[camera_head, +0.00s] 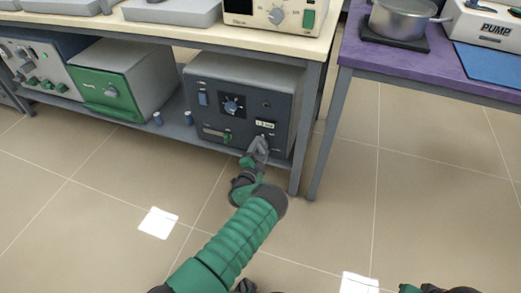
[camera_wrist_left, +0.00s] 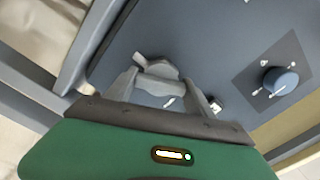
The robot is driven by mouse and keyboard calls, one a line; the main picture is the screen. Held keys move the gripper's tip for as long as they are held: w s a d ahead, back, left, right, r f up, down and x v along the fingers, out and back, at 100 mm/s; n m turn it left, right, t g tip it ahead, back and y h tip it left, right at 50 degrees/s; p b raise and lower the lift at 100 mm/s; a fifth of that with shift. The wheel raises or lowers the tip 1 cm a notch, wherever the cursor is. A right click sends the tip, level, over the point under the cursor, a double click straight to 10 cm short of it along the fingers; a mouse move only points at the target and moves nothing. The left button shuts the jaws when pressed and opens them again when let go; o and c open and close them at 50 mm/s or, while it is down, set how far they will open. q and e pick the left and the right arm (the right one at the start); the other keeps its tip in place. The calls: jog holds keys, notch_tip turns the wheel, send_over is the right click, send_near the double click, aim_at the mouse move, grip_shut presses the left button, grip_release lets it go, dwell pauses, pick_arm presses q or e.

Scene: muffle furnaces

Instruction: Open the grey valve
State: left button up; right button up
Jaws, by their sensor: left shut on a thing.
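The grey valve (camera_wrist_left: 157,72) is on the front panel of a dark blue-grey furnace (camera_head: 240,88) on the low shelf. In the wrist view the valve's grey handle lies between the two fingers of my left gripper (camera_wrist_left: 165,92). In the head view my left gripper (camera_head: 260,146) is at the lower right of the furnace front, reaching up from below. It is shut on the valve and hides most of it there. Only a sliver of my right arm shows at the bottom right edge; its gripper cannot be made out.
A blue dial (camera_head: 231,105) sits on the same panel; it also shows in the wrist view (camera_wrist_left: 280,81). A table leg (camera_head: 306,125) stands close right of the gripper. A green-fronted furnace (camera_head: 120,85) is to the left. The tiled floor (camera_head: 400,200) is clear.

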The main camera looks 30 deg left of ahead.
pick_arm(q)
jog(key=m, duration=0.3)
jog(key=m+b, duration=0.1)
jog(key=m, duration=0.1)
jog(key=shift+d+f+m, duration=0.3)
jog(key=shift+f, duration=0.05)
dwell(0.4)
jog(key=o, duration=1.4)
jog(key=shift+a+r, duration=0.1)
jog(key=shift+r, duration=0.05)
jog(key=shift+s+r, duration=0.1)
jog(key=shift+s, duration=0.2)
jog(key=p+v, duration=0.4)
jog(key=v, duration=0.4)
jog(key=p+v, duration=0.4)
jog(key=v, duration=0.4)
jog(key=shift+s+f, duration=0.2)
jog(key=shift+f, duration=0.05)
